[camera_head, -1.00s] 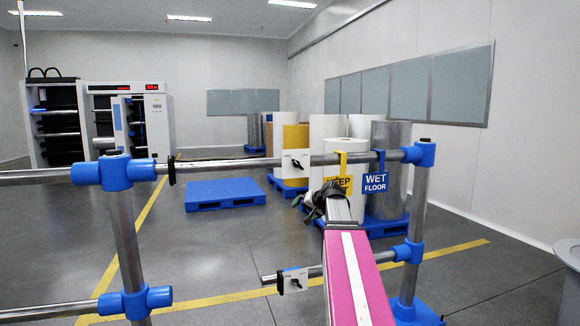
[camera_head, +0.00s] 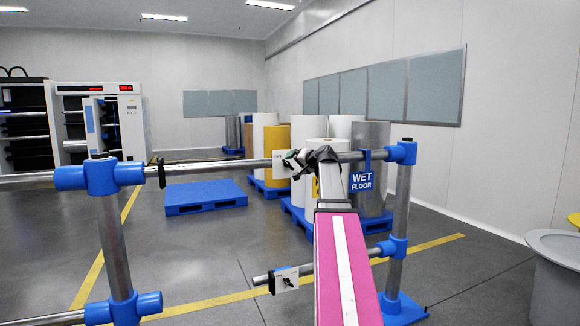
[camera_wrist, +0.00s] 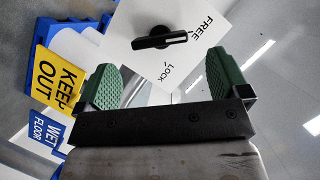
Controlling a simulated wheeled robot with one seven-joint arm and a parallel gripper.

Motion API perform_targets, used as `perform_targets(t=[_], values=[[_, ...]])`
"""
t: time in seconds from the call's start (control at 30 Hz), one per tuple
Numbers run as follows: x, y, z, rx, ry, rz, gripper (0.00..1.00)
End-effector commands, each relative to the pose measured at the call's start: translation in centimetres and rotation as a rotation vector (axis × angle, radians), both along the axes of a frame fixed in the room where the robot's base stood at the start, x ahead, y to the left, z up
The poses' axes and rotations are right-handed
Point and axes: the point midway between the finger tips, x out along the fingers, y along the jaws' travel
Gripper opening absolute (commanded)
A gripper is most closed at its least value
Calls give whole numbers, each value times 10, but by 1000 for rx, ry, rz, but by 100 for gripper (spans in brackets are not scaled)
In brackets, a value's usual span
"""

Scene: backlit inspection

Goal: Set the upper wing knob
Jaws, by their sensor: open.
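The upper white plate (camera_head: 281,166) sits on the upper rail (camera_head: 220,165). My gripper (camera_head: 292,158) is in front of it and hides most of its face in the head view. In the wrist view the plate (camera_wrist: 205,50) carries the black wing knob (camera_wrist: 160,38), with the words FREE and LOCK printed beside it. The wing lies nearly level in that picture, its marked end pointing right, close to FREE. My open gripper (camera_wrist: 163,72) has its green pads on either side below the knob, apart from it and empty.
A lower white plate with its own black knob (camera_head: 287,280) sits on the lower rail stub. A WET FLOOR sign (camera_head: 361,182) hangs right of my arm; a KEEP OUT sign (camera_wrist: 60,78) hangs beside it. Blue-jointed posts (camera_head: 118,245) flank the rails. A blue pallet (camera_head: 205,198) lies behind.

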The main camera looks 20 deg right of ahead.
Motion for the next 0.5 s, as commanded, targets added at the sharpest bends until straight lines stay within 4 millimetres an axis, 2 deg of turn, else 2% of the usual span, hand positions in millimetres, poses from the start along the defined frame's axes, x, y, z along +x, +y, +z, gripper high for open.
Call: perform_targets(t=[0.03, 0.2, 0.5], values=[[11, 2, -2, 0, 1, 1, 94], [32, 10, -9, -1, 0, 1, 94], [45, 14, -13, 0, 1, -1, 94]])
